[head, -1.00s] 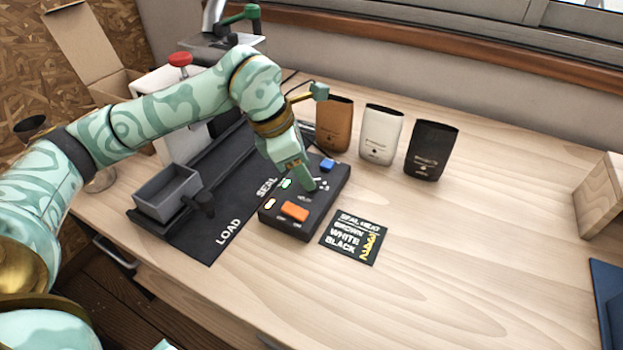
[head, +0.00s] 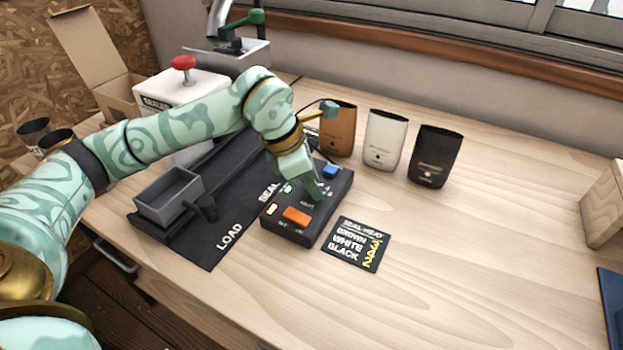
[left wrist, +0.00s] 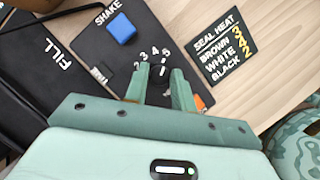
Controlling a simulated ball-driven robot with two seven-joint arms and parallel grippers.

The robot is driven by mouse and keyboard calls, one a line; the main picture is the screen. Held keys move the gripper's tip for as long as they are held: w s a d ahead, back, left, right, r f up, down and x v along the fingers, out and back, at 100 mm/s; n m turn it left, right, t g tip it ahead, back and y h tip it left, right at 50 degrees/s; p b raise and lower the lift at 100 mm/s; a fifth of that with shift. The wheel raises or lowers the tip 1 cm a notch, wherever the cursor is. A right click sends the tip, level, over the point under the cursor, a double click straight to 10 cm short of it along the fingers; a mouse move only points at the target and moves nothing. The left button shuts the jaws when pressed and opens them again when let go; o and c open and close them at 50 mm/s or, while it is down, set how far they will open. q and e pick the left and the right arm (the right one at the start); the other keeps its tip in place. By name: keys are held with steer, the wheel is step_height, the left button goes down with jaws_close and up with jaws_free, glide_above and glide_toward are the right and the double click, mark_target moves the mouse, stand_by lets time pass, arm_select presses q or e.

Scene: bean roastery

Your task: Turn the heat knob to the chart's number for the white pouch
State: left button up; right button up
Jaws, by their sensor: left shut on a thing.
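The black control box (head: 335,212) has a heat knob (left wrist: 161,71) with numbers printed around it; 2, 3, 4 and 5 show in the left wrist view. My left gripper (head: 316,196) points down onto the box, its fingers shut on the knob from both sides; they also show in the left wrist view (left wrist: 163,84). The fingers hide much of the knob, and I cannot tell surely which number it points at. The seal heat chart (head: 352,259) lists brown 3, white 4, black 2. The white pouch (head: 386,140) stands upright behind. My right gripper is out of view.
A brown pouch (head: 340,130) and a black pouch (head: 434,156) flank the white one. The box also carries an orange switch (head: 297,215) and a blue button (head: 331,171). A grey tray (head: 168,196) is at left. The table's right half is mostly clear.

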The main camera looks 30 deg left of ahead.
arm_select(q)
steer(key=shift+r+n+t+y+p, duration=0.15)
steer(key=shift+n+t+p, duration=0.05)
steer(key=shift+n+p, duration=0.55)
steer(key=shift+r+n+t+y+p, duration=0.15)
steer(key=shift+n+t+p, duration=0.05)
steer(key=shift+n+p, duration=0.5)
steer(key=shift+d+f+n+t+y+p, duration=0.15)
steer(key=shift+n+t+y+p, duration=0.25)
steer(key=shift+n+p, duration=0.85)
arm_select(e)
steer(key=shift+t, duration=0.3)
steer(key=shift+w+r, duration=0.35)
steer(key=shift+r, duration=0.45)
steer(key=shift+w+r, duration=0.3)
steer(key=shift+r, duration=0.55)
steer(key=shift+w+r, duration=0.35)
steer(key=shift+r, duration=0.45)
arm_select(q)
steer(key=shift+f, duration=0.1)
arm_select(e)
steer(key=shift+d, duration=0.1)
arm_select(q)
steer(key=o, duration=1)
